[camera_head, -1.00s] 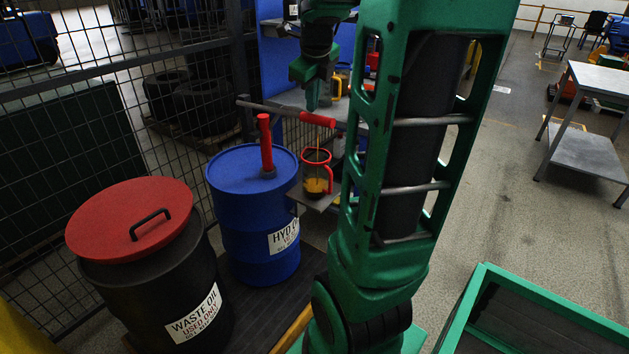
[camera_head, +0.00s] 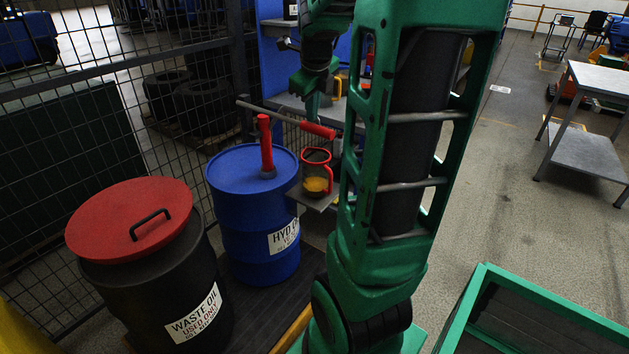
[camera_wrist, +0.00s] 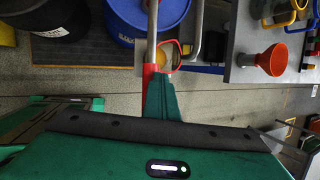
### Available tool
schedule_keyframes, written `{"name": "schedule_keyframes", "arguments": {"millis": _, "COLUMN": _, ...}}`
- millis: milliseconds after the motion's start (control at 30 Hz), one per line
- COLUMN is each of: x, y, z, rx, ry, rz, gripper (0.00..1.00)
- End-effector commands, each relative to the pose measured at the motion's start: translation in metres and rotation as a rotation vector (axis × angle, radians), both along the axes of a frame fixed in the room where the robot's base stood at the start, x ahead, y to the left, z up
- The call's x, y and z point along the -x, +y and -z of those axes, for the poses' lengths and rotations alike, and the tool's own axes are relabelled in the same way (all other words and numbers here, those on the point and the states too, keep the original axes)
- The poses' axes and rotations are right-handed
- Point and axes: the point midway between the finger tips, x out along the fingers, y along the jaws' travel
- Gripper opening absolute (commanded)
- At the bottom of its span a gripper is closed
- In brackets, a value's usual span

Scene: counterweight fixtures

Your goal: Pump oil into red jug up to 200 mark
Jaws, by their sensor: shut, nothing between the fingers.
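The red-rimmed clear jug (camera_head: 316,170) stands on a small grey shelf (camera_head: 318,201) beside the blue hydraulic oil drum (camera_head: 245,215), with amber oil low inside. Its scale marks are too small to read. The red pump post (camera_head: 265,145) rises from the drum lid. A grey lever (camera_head: 268,113) with a red grip (camera_head: 317,131) slopes down to the right above the jug. My gripper (camera_head: 313,118) is shut and empty, its tips at the top of the red grip. The wrist view shows my fingers (camera_wrist: 161,88) beside the red grip (camera_wrist: 148,85), with the jug (camera_wrist: 172,66) beyond.
A black waste oil drum with a red lid (camera_head: 130,215) stands at front left. A mesh fence (camera_head: 95,70) runs behind the drums. Open floor (camera_head: 520,215) lies to the right.

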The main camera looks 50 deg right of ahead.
Motion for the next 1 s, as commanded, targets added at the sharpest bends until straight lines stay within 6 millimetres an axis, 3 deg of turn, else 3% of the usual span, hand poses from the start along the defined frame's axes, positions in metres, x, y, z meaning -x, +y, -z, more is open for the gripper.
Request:
{"name": "schedule_keyframes", "arguments": {"millis": 333, "x": -0.001, "y": 0.0, "z": -0.075, "rx": 0.003, "ry": -0.005, "rz": -0.001, "gripper": 0.0}}
{"name": "schedule_keyframes", "arguments": {"millis": 500, "x": -0.001, "y": 0.0, "z": -0.099, "rx": 0.002, "ry": -0.002, "rz": 0.0, "gripper": 0.0}}
{"name": "schedule_keyframes", "arguments": {"millis": 1000, "x": 0.0, "y": 0.0, "z": -0.102, "rx": 0.0, "ry": 0.0, "rz": 0.001, "gripper": 0.0}}
